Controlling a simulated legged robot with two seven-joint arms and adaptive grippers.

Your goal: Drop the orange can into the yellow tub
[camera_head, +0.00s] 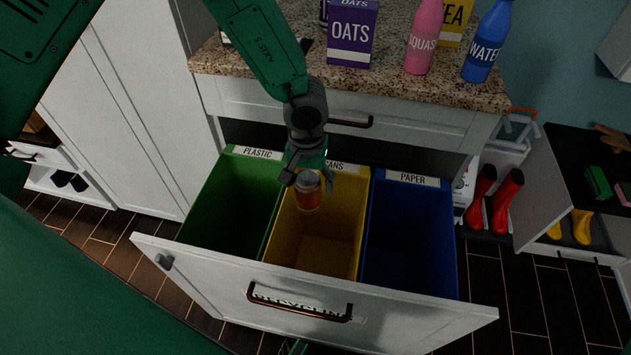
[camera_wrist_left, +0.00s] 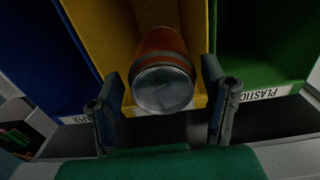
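The orange can (camera_head: 308,192) is at the mouth of the yellow tub (camera_head: 335,240), labelled CANS, just below my left gripper (camera_head: 305,172). In the left wrist view the can (camera_wrist_left: 162,60) shows its silver end toward the camera. The fingers of my left gripper (camera_wrist_left: 165,112) stand apart on both sides of the can, with a gap on each side, so it looks open. No support under the can shows. The yellow tub (camera_wrist_left: 95,25) lies behind the can in that view.
The green PLASTIC tub (camera_head: 225,205) stands left of the yellow tub and the blue PAPER tub (camera_head: 410,235) right. All sit in a pulled-out white drawer (camera_head: 390,320). Above is a granite counter (camera_head: 400,85) with an oats box (camera_head: 352,35) and bottles. Red boots (camera_head: 508,195) stand to the right.

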